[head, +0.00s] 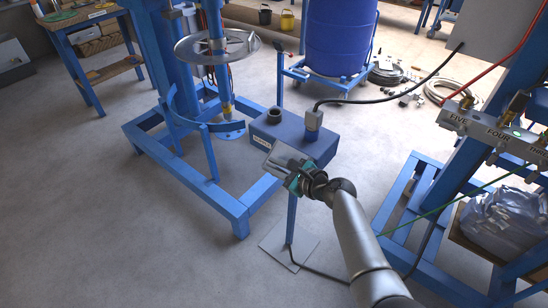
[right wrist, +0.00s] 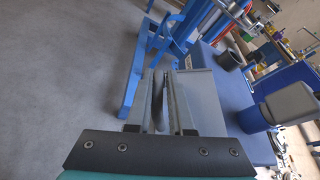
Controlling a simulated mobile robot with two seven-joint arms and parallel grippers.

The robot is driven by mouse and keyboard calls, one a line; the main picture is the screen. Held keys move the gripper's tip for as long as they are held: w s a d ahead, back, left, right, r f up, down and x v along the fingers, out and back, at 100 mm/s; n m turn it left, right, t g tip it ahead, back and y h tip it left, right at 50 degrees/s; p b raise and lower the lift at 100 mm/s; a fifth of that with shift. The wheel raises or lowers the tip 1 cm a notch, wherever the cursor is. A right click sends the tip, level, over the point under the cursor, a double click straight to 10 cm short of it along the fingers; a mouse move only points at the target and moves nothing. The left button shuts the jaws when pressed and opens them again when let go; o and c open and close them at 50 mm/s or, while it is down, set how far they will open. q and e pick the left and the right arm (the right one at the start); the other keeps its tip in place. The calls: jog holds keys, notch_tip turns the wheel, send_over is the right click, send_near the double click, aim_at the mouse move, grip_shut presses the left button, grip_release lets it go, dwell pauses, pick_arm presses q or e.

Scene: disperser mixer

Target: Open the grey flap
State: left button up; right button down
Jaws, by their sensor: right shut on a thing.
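The grey flap (head: 286,152) is a small, flat grey panel on top of a blue post, tilted in the head view. My right gripper (head: 288,169) is at its near edge and partly covers it. In the right wrist view, a flat grey panel (right wrist: 203,98) lies just right of the fingers. My right gripper (right wrist: 159,100) is shut on a thin grey edge between its two fingers, which looks like part of the flap. The fingers and wrist hide the flap's hinge. My left gripper is not in view.
A blue box (head: 318,148) with a cable plug stands behind the flap. The mixer's blue floor frame (head: 180,175) is to the left, and a blue valve rack (head: 440,190) to the right. A grey base plate (head: 276,248) lies on the floor below. Open floor is at front left.

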aim_at(279, 153)
jog(key=shift+r+m+g+p, duration=0.65)
jog(key=shift+r+p, duration=0.25)
jog(key=shift+p, duration=0.35)
jog(key=shift+w+d+r+m+g+y+p, duration=0.15)
jog(key=shift+r+m+g+y+p, duration=0.1)
jog(key=shift+r+m+y+p, duration=0.25)
jog(key=shift+w+d+r+p, duration=0.1)
jog(key=shift+w+r+p, duration=0.1)
jog(key=shift+r+p, duration=0.25)
jog(key=shift+w, duration=0.1)
jog(key=c, duration=0.9)
grip_release()
jog(key=shift+d, duration=0.1)
jog(key=shift+r, duration=0.1)
jog(key=shift+d, duration=0.1)
jog(key=shift+d+r+p, duration=0.2)
jog(key=shift+p, duration=0.2)
jog(key=p+v, duration=0.2)
jog(key=v, duration=0.5)
jog(key=p+v, duration=0.3)
jog(key=v, duration=0.4)
jog(key=shift+s+d, duration=0.1)
jog(key=shift+s, duration=0.35)
